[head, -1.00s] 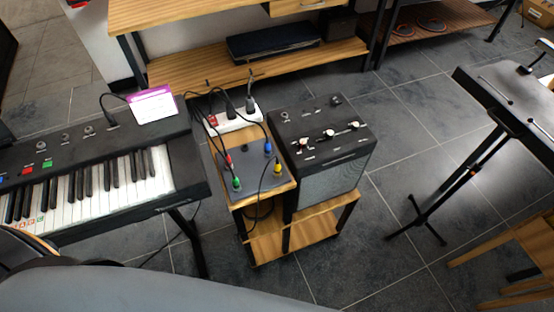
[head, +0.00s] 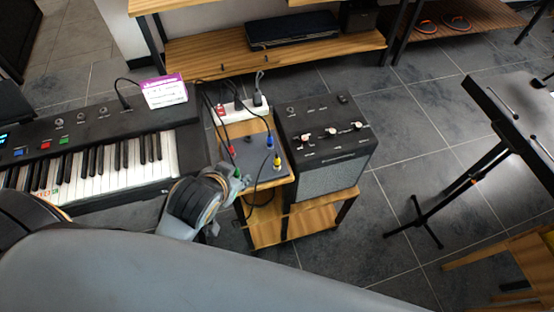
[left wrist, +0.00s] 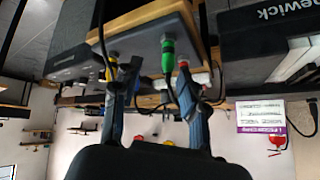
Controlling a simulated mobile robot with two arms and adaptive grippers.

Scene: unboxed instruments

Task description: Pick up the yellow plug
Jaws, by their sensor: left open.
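The yellow plug (head: 277,160) stands at the right front of a dark plate (head: 262,168) on a small wooden stand. A green plug (head: 237,173) is at the plate's left front corner, with a red plug (head: 232,151) behind it and a blue plug (head: 269,141) at the back right. My left gripper (head: 238,183) is at the plate's left front, by the green plug and left of the yellow one. In the left wrist view its fingers (left wrist: 156,75) are apart with the green plug (left wrist: 168,55) beyond the gap. My right gripper is not in view.
Black cables run from the plugs to a white power strip (head: 240,110) behind. A dark amplifier (head: 322,130) stands close on the right, and a keyboard (head: 90,155) is on the left.

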